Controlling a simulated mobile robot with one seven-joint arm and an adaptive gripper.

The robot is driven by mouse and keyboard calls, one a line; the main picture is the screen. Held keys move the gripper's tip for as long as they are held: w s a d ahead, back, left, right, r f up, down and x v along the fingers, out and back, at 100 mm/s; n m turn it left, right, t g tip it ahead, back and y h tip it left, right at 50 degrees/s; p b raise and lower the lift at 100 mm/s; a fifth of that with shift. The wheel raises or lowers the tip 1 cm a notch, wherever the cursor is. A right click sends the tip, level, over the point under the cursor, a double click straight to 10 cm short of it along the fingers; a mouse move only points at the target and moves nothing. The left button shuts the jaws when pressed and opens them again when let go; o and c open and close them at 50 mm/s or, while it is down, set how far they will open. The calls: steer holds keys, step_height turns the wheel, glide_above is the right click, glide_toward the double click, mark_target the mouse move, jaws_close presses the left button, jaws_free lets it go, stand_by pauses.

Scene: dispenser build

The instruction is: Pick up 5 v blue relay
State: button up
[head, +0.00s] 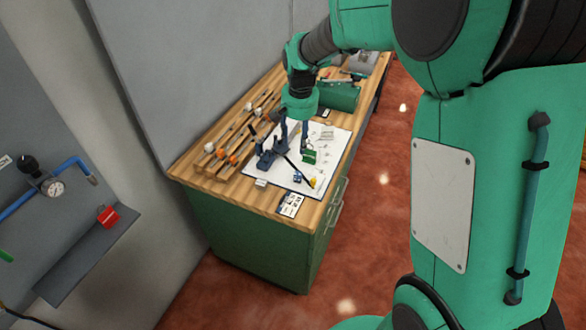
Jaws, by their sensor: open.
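A small blue block (298,178), which looks like the relay, lies on the white mat (335,145) on the workbench, near the mat's front edge. A yellow piece (313,182) is close on its right. My gripper (294,143) points down over the mat, open, farther back than the small blue block and apart from it. No object shows between its fingers. The fingertips are small and partly mixed with the things behind them, so their height above the mat is hard to tell.
A larger dark blue device (270,157) with a black lever stands left of my gripper. A green part (309,156) lies to the right. Wooden rails (232,135) with white and orange pieces line the left side. A green box (340,95) stands behind. A card (290,204) lies at the front edge.

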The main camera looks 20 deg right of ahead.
steer(key=m+g, duration=0.1)
steer(key=m, duration=0.1)
glide_above(298, 173)
step_height(298, 173, down, 11)
steer(key=shift+p, duration=0.35)
steer(key=shift+f, duration=0.15)
steer(key=shift+f+b, duration=0.35)
steer(key=shift+f, duration=3.85)
steer(key=shift+f+b, duration=0.35)
steer(key=shift+f, duration=2.25)
steer(key=shift+c, duration=0.3)
steer(key=c, duration=1)
